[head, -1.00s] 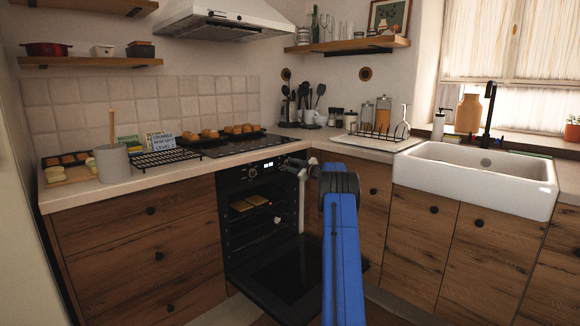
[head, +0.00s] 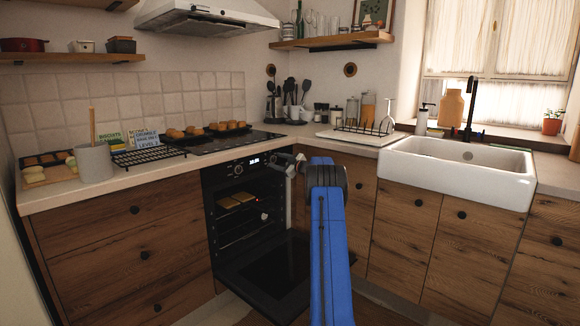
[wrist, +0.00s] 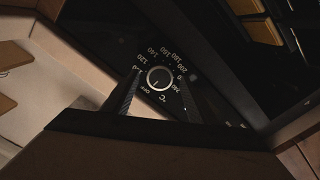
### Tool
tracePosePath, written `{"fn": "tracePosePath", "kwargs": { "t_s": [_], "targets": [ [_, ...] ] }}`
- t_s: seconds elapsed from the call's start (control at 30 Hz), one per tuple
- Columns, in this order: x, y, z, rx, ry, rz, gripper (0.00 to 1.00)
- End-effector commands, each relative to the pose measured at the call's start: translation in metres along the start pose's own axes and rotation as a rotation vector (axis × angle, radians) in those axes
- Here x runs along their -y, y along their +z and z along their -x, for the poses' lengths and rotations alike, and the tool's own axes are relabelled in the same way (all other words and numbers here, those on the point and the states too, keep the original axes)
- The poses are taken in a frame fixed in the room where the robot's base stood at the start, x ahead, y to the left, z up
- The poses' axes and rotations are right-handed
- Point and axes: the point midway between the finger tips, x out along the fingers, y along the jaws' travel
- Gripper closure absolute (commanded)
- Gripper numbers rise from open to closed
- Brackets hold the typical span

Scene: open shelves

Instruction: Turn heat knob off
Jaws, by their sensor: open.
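The heat knob (wrist: 160,78) is a round dark dial with a pale ring in the wrist view. Temperature numbers, OFF and °C are printed around it; a small mark on the dial seems to face the OFF side, but this is hard to be sure of. My gripper (wrist: 160,74) is open, with one dark finger on each side of the knob. I cannot tell whether the fingers touch it. In the head view my gripper (head: 287,162) is at the right end of the oven's control panel (head: 238,169) and hides part of it.
The oven door (head: 262,278) hangs open below the panel, and pale flat items (head: 237,201) lie on a rack inside. The worktop above holds a hob with buns (head: 205,130), a wire rack (head: 148,157) and a grey pot (head: 94,163). A white sink (head: 455,172) is to the right.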

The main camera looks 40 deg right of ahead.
Motion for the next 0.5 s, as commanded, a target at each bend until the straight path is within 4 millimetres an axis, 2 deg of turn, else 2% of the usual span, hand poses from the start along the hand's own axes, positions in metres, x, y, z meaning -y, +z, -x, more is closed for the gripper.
{"fn": "tracePosePath", "kwargs": {
  "t_s": [0.5],
  "targets": [
    [-0.001, 0.001, 0.101, 0.003, 0.002, -0.001, 0.47]
  ]
}}
